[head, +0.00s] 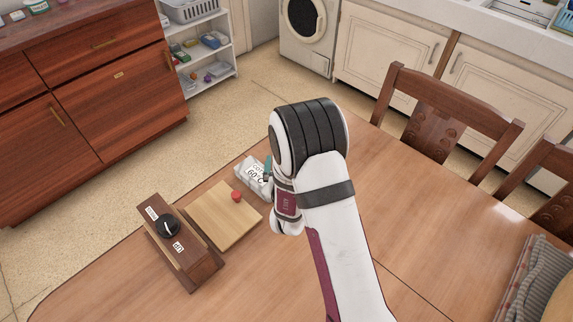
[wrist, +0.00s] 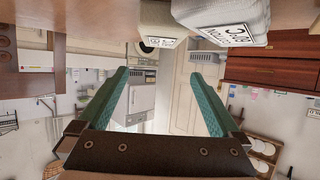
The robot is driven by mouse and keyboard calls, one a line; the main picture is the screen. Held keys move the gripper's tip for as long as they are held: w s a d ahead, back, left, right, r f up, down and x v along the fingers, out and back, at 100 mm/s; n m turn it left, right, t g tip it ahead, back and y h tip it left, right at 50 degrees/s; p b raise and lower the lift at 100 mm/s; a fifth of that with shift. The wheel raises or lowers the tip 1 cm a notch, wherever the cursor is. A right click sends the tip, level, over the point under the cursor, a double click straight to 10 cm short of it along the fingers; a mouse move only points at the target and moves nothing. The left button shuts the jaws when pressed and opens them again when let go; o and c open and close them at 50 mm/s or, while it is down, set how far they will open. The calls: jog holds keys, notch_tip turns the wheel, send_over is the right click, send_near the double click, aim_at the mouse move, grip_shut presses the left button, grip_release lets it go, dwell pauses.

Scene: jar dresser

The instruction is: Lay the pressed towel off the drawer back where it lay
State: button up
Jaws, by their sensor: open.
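The towel seems to be the white bundle (head: 251,180) with a printed label reading 60°C, on the table just beyond the wooden board; my wrist partly hides it in the head view. In the wrist view a large white labelled bundle (wrist: 238,22) shows at the top edge. My gripper (wrist: 162,76) is open, its two teal fingers wide apart with nothing between them. In the head view only a bit of teal finger (head: 268,164) shows, close beside the bundle; I cannot tell whether they touch. The red-brown drawers (head: 120,85) stand across the floor.
A wooden board (head: 222,222) with a red knob (head: 236,195) lies on the table beside a wooden box (head: 190,262) with a black dial. A smaller pale labelled thing (wrist: 160,38) shows in the wrist view. Chairs (head: 440,115) stand at right. The near left tabletop is clear.

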jog(key=s+d+r+m+g, duration=0.2)
jog(key=s+r+g, duration=0.2)
jog(key=s, duration=0.8)
jog(key=s+d+r+m+g+y, duration=0.1)
jog(key=s+r+g, duration=0.4)
jog(key=s, duration=0.7)
jog(key=s+d+r+m+g, duration=0.2)
jog(key=s+r+g, duration=0.2)
jog(key=s, duration=0.9)
jog(key=shift+d+r+m+g+y, duration=0.3)
jog(key=shift+d+r+g+y, duration=0.1)
jog(key=shift+r, duration=0.5)
